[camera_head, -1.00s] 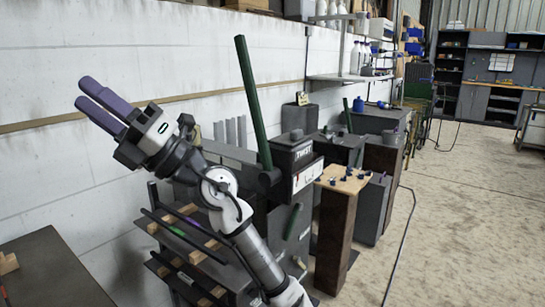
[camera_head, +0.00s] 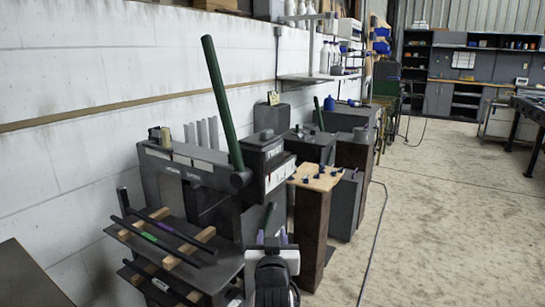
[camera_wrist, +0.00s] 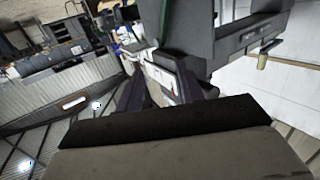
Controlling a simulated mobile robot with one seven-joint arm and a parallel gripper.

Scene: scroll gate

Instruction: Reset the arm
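My gripper (camera_head: 272,238) is low in the middle of the head view, seen from behind and pointing away. Its two purple fingers stand apart with a gap between them. In the wrist view the dark purple fingers (camera_wrist: 160,88) are also apart, and nothing is seen held between them. My gripper appears in front of the grey machines and left of the wood-topped post (camera_head: 311,225); its exact distance from them cannot be told. The grey bending machine (camera_head: 195,173) has a long green lever (camera_head: 222,105) leaning up and left.
A dark rack (camera_head: 222,272) with wooden strips and bars stands at lower left, beside a dark tabletop (camera_head: 30,280). More grey machines line the white wall (camera_head: 90,75). Open concrete floor (camera_head: 445,215) lies to the right, crossed by a black cable (camera_head: 371,245).

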